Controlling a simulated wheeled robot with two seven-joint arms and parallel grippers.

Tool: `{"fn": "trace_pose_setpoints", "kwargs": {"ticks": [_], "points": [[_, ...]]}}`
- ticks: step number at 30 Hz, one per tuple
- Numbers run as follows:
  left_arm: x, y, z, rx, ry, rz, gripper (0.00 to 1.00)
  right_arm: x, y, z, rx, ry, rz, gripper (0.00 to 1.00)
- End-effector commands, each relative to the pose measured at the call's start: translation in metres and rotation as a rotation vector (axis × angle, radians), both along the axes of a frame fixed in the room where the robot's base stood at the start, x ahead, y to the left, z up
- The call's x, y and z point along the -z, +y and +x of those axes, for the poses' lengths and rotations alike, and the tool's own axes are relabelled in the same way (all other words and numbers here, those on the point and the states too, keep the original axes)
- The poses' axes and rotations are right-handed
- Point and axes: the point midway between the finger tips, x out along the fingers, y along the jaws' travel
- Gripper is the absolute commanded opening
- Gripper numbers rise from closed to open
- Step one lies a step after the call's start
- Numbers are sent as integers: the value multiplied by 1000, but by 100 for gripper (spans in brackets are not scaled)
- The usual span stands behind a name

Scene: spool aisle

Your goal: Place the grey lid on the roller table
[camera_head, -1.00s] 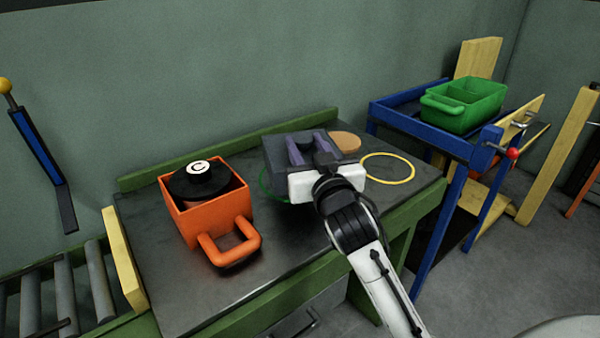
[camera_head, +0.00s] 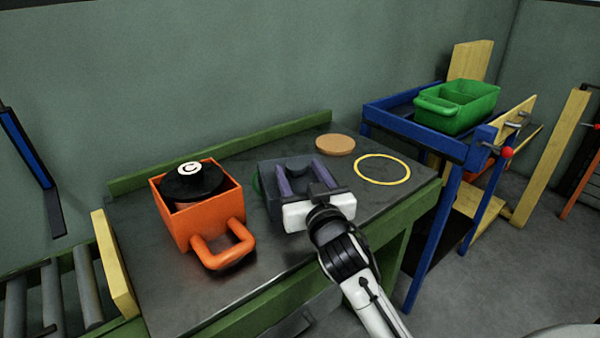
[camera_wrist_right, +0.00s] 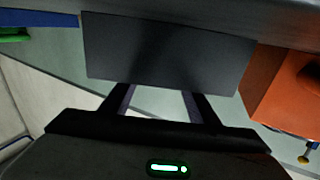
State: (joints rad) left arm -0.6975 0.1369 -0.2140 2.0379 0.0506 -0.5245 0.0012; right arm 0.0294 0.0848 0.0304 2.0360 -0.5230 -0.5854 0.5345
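The grey lid (camera_head: 269,179) is a dark flat slab over the workbench, at the fingers of my right gripper (camera_head: 297,176). In the right wrist view the lid (camera_wrist_right: 168,52) spans wider than the two fingers (camera_wrist_right: 158,100), which stand apart against it. It moves with the gripper, so I take it as held; the grip contact itself is hidden. Whether the lid touches the bench is hard to tell. The roller table (camera_head: 60,295) shows its grey rollers at the lower left. My left gripper is out of view.
An orange handled box (camera_head: 190,228) with a black knob-like piece (camera_head: 193,182) stands left of the lid on the workbench (camera_head: 165,285). A tan disc (camera_head: 335,145) and yellow ring (camera_head: 382,169) lie right. A yellow board (camera_head: 116,268) edges the roller table. A green bin (camera_head: 458,107) sits on a blue cart (camera_head: 440,145).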

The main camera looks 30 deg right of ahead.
Motion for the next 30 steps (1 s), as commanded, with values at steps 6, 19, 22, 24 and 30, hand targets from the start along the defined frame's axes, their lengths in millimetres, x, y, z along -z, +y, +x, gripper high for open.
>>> {"fn": "trace_pose_setpoints", "kwargs": {"ticks": [6,19,22,24,30], "points": [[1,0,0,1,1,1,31,0,0,0,0,0,-1,55],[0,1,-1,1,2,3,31,-2,15,-45,0,3,2,55],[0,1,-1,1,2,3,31,-2,19,-59,0,1,3,55],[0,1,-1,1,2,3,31,-2,21,-65,1,2,2,55],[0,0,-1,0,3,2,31,-3,23,-72,1,0,-1,55]]}}
